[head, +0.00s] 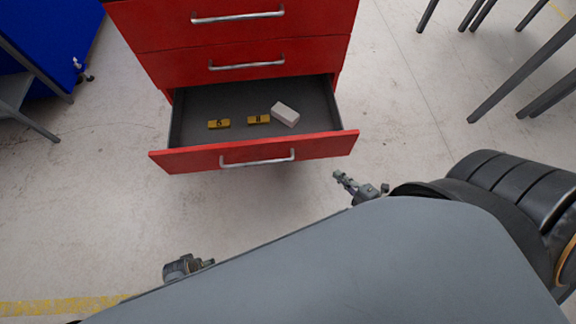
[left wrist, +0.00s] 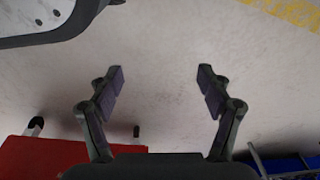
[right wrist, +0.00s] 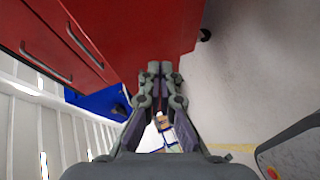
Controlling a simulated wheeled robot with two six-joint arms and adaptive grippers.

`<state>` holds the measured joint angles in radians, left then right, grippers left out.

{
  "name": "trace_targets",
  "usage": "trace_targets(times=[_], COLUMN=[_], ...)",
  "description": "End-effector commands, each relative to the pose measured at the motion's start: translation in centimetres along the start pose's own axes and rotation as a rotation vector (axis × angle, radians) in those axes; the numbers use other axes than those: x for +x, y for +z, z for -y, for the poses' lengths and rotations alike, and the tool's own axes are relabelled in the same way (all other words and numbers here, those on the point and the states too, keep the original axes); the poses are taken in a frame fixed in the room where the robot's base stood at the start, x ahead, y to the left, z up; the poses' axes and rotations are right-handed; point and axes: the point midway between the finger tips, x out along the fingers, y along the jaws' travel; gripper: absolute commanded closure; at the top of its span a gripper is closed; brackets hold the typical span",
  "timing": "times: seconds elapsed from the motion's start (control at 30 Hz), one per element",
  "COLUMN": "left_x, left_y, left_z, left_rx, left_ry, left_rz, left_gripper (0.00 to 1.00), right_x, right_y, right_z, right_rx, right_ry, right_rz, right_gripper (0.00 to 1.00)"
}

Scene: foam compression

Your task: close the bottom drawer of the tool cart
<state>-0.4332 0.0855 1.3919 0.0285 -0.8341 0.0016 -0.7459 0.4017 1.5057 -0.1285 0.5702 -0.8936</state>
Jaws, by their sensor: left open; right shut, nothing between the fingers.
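The red tool cart (head: 140,25) stands at the top of the head view. Its bottom drawer (head: 190,160) is pulled out, showing a grey inside and a silver handle (head: 257,160). Two yellow numbered blocks (head: 219,124) and a white block (head: 285,114) lie in it. My right gripper (head: 338,175) is shut and empty, just in front of the drawer front's right end, with a gap showing between them in the head view. In the right wrist view the shut fingers (right wrist: 160,68) show against the red cart. My left gripper (left wrist: 160,72) is open and empty over the floor, farther from the drawer.
Grey table legs (head: 520,72) stand at the upper right. A blue object (head: 50,30) and a grey frame (head: 18,95) are at the upper left. The pale floor in front of the drawer is clear, with a yellow line (head: 60,305) at the lower left.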

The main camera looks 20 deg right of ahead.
Motion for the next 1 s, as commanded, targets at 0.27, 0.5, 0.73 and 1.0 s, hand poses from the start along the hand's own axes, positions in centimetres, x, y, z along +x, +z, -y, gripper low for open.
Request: trace_targets(times=[0.27,0.5,0.73,1.0], left_x=[0.2,-0.8,-4.8,-9.3], left_y=[-2.4,-2.9,-4.4,-5.0], left_z=[-0.8,-1.0,-1.8,-2.5], left_rx=[0.002,0.003,0.007,0.016], left_ry=[0.011,0.015,0.035,0.052], left_rz=[-0.007,-0.007,-0.004,0.004], left_gripper=[0.22,0.22,0.22,0.22], right_x=[-0.6,0.4,4.7,9.7], right_y=[-7.5,-8.0,-9.2,-10.2], right_z=[-4.4,-4.9,-5.8,-7.2], right_rx=[-0.317,-0.320,-0.320,-0.321], right_ry=[0.254,0.261,0.264,0.260], right_rz=[-0.279,-0.282,-0.278,-0.279], right_gripper=[1.00,1.00,1.00,1.00])
